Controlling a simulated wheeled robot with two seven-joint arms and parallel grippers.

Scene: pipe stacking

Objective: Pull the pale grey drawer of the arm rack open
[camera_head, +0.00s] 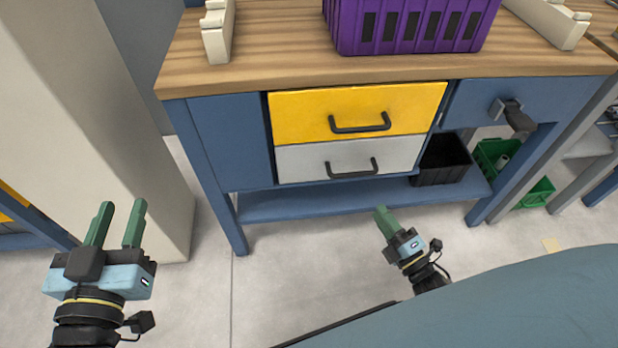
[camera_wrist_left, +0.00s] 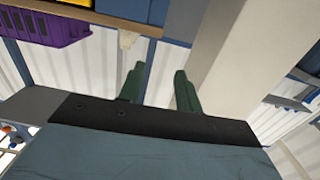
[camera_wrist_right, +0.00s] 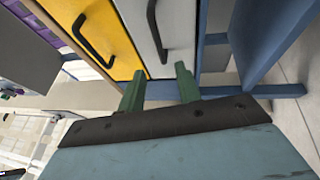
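The pale grey drawer (camera_head: 305,163) sits shut beneath the yellow drawer (camera_head: 300,115) in the blue workbench. Its black bar handle (camera_head: 351,171) is free, with nothing gripping it. In the right wrist view the pale grey drawer (camera_wrist_right: 180,22) lies beyond my fingers, with its handle (camera_wrist_right: 156,30) near the top. My right gripper (camera_head: 384,216) is open and empty, in front of and below the drawer. In the right wrist view its two green fingers (camera_wrist_right: 157,85) stand apart. My left gripper (camera_head: 121,206) is open and empty at the lower left, well away from the drawer.
A purple crate (camera_head: 405,25) sits on the wooden top. The floor before the bench is clear.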

